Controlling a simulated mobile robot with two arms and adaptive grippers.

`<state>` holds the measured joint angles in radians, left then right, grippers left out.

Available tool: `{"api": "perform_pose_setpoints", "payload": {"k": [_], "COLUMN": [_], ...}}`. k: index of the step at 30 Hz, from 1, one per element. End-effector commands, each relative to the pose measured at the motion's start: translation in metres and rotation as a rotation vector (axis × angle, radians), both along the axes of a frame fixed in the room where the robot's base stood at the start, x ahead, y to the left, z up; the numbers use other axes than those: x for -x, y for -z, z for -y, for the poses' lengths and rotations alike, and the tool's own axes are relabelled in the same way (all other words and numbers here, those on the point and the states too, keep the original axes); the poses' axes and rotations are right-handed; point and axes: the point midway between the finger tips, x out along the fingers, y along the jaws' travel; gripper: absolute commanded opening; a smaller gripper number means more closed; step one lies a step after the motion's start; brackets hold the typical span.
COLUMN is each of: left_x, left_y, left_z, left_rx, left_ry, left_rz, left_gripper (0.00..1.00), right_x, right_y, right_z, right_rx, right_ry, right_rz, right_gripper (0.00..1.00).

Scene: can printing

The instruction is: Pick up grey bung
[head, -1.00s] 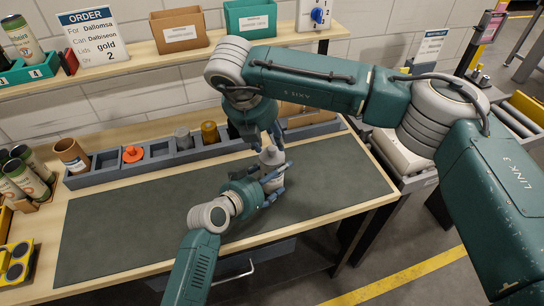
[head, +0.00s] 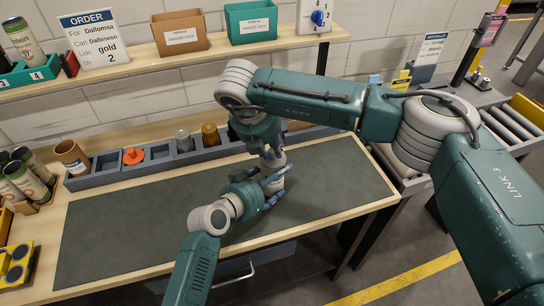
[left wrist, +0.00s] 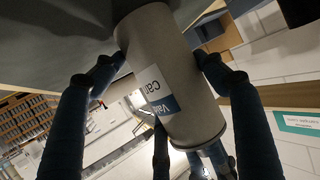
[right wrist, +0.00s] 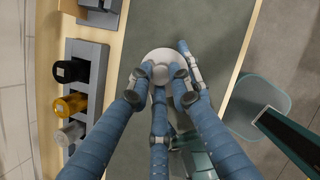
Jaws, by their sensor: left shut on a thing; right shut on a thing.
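The grey bung (right wrist: 152,68) shows in the right wrist view as a pale round top with a knob. My right gripper (right wrist: 157,76) is shut on its knob from above, and its fingers hide part of it. The bung is at the top of a grey can (left wrist: 165,60) with a white and blue label. I cannot tell whether it is seated or raised. My left gripper (left wrist: 160,62) is shut around the can's side. In the head view, my left gripper (head: 270,188) is just below my right gripper (head: 274,160), over the dark mat (head: 130,225).
A grey rack (head: 110,178) along the back of the mat holds an orange piece (head: 133,156), a silver piece (head: 183,140) and a gold piece (head: 210,134). Printed cans (head: 25,180) stand at the left. The mat's left part is clear.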

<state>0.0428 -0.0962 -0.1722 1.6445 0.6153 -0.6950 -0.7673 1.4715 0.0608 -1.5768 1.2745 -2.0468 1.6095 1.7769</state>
Motion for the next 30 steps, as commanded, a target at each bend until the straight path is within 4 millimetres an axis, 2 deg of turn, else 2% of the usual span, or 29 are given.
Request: {"api": "perform_pose_setpoints", "payload": {"k": [5, 15, 19, 24, 30], "left_x": [0.0, 0.0, 0.0, 0.0, 0.0], "left_y": [0.0, 0.0, 0.001, 0.001, 0.0], "left_z": [0.0, 0.0, 0.0, 0.0, 0.0], "left_rx": [-0.001, -0.001, -0.001, -0.001, -0.001], "left_ry": [0.0, 0.0, 0.0, 0.0, 0.0], "left_rz": [-0.001, -0.001, -0.001, -0.001, -0.001], "left_gripper": [0.44, 0.44, 0.44, 0.44, 0.44], "right_x": [-0.001, -0.001, 0.0, 0.0, 0.0], "right_y": [-0.009, -0.074, -0.092, -0.1, -0.1], "right_z": [0.0, 0.0, 0.0, -0.001, -0.001], "right_rx": [0.0, 0.0, -0.001, 0.001, 0.001], "right_ry": [0.001, -0.001, -0.001, -0.002, -0.002], "right_rz": [0.002, 0.004, 0.003, 0.0, 0.0], "right_gripper": [0.07, 0.07, 0.07, 0.07, 0.07]}}
